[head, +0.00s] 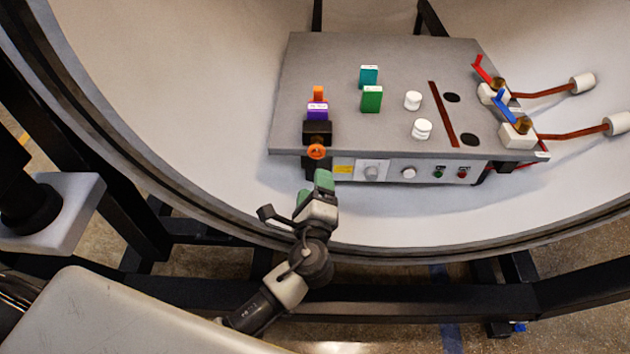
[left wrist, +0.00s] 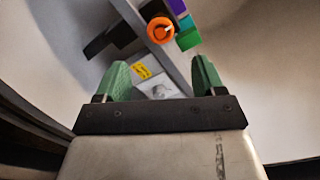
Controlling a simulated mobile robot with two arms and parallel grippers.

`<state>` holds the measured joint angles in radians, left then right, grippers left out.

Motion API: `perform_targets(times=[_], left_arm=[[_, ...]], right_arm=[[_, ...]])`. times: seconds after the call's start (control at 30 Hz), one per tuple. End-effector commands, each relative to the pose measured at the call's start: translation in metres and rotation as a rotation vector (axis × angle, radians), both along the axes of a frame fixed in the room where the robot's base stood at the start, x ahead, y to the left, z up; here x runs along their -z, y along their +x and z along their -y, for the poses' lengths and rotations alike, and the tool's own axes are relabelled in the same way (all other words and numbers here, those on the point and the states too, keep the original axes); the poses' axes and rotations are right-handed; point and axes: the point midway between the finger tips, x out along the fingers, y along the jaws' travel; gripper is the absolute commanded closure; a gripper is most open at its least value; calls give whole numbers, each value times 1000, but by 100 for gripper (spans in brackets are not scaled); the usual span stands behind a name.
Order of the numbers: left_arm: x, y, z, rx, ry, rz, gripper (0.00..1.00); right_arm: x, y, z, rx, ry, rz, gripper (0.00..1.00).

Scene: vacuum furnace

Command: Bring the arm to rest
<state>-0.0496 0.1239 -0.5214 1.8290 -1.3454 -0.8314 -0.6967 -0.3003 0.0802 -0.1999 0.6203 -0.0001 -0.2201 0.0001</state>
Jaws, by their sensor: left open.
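My left gripper (head: 315,188) is in front of the grey bench unit (head: 400,65), just below its front edge. In the left wrist view my left gripper (left wrist: 160,78) has its two green fingers wide apart with nothing between them. An orange round knob (head: 317,151) on a black block is just beyond the fingertips. The knob also shows in the left wrist view (left wrist: 161,30), ahead of the fingers and apart from them. My right gripper is not in view.
On the unit stand a purple block (head: 317,111), a teal block (head: 368,75), a green block (head: 371,99) and two white cylinders (head: 422,129). Red and blue levers (head: 505,105) are at its right. The curved chamber rim (head: 400,255) runs below the unit.

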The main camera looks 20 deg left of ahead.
Motion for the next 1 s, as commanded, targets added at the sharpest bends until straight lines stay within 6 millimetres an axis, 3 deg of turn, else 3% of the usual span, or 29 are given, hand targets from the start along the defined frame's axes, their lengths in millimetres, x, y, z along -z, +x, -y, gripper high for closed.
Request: perform_targets(times=[0.4, 0.47, 0.53, 0.67, 0.77, 0.87, 1.0], left_arm=[[1, 0, 0, 0, -2, -2, 30], [7, 0, 0, 2, -10, -15, 30], [25, 1, -2, 8, -37, -54, 30], [96, -6, -7, 20, -160, -209, 30], [169, -25, -15, 2, -312, -368, 30], [239, -57, -25, -52, -485, -514, 30], [326, -120, -42, -192, -744, -688, 30]], right_arm=[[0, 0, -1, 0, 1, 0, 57], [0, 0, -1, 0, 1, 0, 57], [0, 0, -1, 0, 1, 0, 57], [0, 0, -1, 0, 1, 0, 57], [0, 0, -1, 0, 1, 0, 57], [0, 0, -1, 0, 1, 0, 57], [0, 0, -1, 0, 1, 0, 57]])
